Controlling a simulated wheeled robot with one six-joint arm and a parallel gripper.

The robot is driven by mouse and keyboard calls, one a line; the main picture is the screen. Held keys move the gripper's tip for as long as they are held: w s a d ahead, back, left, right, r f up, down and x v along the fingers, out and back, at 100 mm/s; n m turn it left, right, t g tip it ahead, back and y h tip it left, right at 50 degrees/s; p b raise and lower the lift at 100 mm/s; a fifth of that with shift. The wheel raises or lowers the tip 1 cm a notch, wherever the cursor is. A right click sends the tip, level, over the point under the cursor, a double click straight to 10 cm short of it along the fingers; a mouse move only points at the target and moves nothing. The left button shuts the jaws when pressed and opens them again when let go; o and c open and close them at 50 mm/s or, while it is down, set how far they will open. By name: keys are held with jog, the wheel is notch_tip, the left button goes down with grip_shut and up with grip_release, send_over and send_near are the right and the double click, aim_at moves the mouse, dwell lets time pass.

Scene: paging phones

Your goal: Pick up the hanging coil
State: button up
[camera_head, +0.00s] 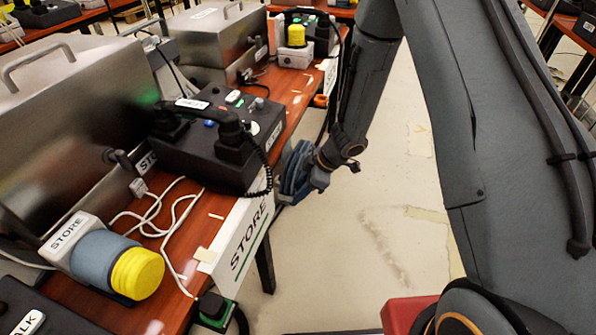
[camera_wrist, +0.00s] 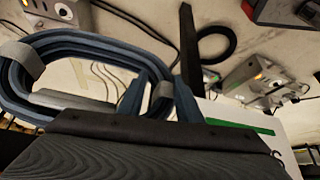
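The hanging coil (camera_head: 294,172) is a blue looped cable beside the table's front edge, close to the STORE panel. In the wrist view the coil (camera_wrist: 75,42) is large and near, a flattened loop with grey ties, filling the upper left. My gripper (camera_head: 312,174) is at the coil, at the end of my downward-reaching arm. In the wrist view the coil's right end comes down to my gripper's dark front edge, between two narrow blue-grey parts. The fingertips are not clearly separable from the coil, so I cannot tell whether they are closed on it.
The red-brown table (camera_head: 205,250) carries a black desk phone (camera_head: 215,130) with a curly cord, metal cases (camera_head: 75,110) and a yellow-capped blue cylinder (camera_head: 115,262). A white STORE panel (camera_head: 240,235) lines its front edge. Open floor (camera_head: 375,225) lies to the right.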

jog(key=shift+s, duration=0.1)
grip_shut()
jog(key=s+d+r, duration=0.1)
jog(key=d, duration=0.8)
jog(key=s+d+r+p, duration=0.1)
jog(key=d+r, duration=0.1)
jog(key=d, duration=0.6)
jog(key=shift+s+d+r, duration=0.25)
jog(key=shift+s+d, duration=0.05)
jog(key=shift+d, duration=0.1)
